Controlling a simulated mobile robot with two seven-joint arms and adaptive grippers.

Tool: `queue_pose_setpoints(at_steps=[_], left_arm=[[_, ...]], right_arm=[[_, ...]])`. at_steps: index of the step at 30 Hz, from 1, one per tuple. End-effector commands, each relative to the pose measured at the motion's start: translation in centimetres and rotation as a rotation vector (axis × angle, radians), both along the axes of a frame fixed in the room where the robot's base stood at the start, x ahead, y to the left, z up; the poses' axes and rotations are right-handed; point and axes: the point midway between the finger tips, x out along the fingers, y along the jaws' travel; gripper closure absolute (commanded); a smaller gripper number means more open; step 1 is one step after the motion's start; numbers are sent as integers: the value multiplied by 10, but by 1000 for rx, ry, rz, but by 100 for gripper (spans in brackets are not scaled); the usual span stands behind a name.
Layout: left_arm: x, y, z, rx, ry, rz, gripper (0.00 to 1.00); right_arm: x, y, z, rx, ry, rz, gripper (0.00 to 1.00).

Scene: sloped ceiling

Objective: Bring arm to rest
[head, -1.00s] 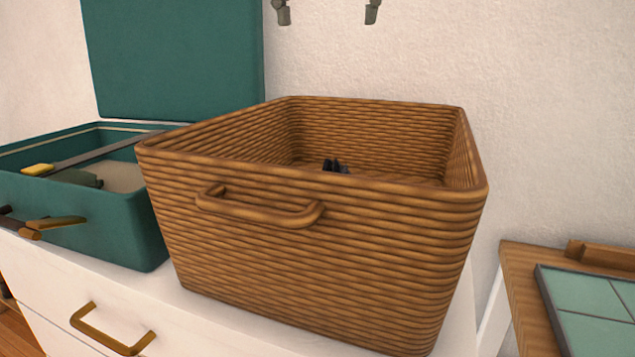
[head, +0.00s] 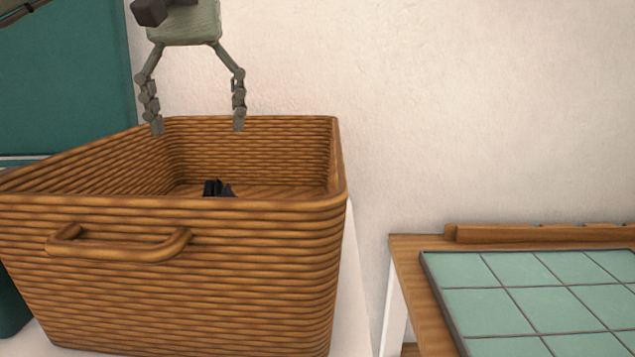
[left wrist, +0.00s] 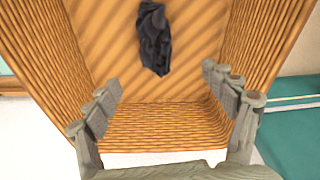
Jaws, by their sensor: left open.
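My left gripper (head: 197,127) is open and empty, with its fingers pointing down at the height of the basket's back rim. A brown wicker basket (head: 190,290) with a loop handle stands on a white cabinet. A dark, crumpled item (head: 217,188) lies on the basket's floor, mostly hidden by the front wall in the head view. In the left wrist view the dark item (left wrist: 154,38) lies beyond and apart from the open fingers (left wrist: 168,100). My right gripper is not in view.
A teal open case (head: 70,85) stands left of the basket, partly cut off. At right a wooden table (head: 405,270) holds a green tiled board (head: 530,290) and a wooden strip (head: 540,233). The wall space above the table is clear.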

Motion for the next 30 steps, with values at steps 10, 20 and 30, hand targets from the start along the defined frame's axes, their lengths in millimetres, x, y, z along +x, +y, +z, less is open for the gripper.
queue_pose_setpoints(at_steps=[10,20,30], left_arm=[[1,-1,36,0,-2,0,16],[1,-1,41,0,0,-2,16],[1,0,22,0,3,-4,16]], right_arm=[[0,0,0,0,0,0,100],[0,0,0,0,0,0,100],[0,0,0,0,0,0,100]])
